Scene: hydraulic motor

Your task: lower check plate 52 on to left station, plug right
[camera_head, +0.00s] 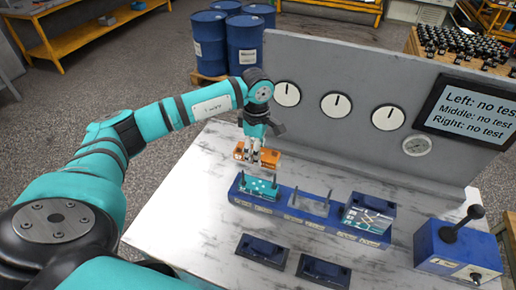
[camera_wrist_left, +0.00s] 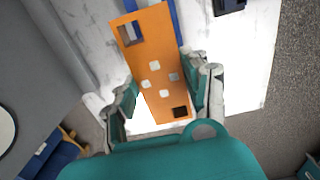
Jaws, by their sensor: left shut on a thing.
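My left gripper (camera_head: 256,160) is shut on an orange plate (camera_head: 270,157), held above the left end of the blue station block (camera_head: 285,207). In the left wrist view the orange plate (camera_wrist_left: 148,52) lies between the two fingers (camera_wrist_left: 162,92). It has a square opening near one end, a dark square at the other and several pale squares between. No number is readable on it. Below it, the left station holds a teal plate (camera_head: 260,187) between upright pins. The middle station (camera_head: 312,204) shows a grey top with pins.
Two dark blue trays (camera_head: 262,251) (camera_head: 323,271) lie in front of the station block. A blue lever box (camera_head: 458,252) stands at the right. Behind is a grey panel (camera_head: 345,70) with dials and a screen (camera_head: 470,108) reading "no test" for left, middle and right.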

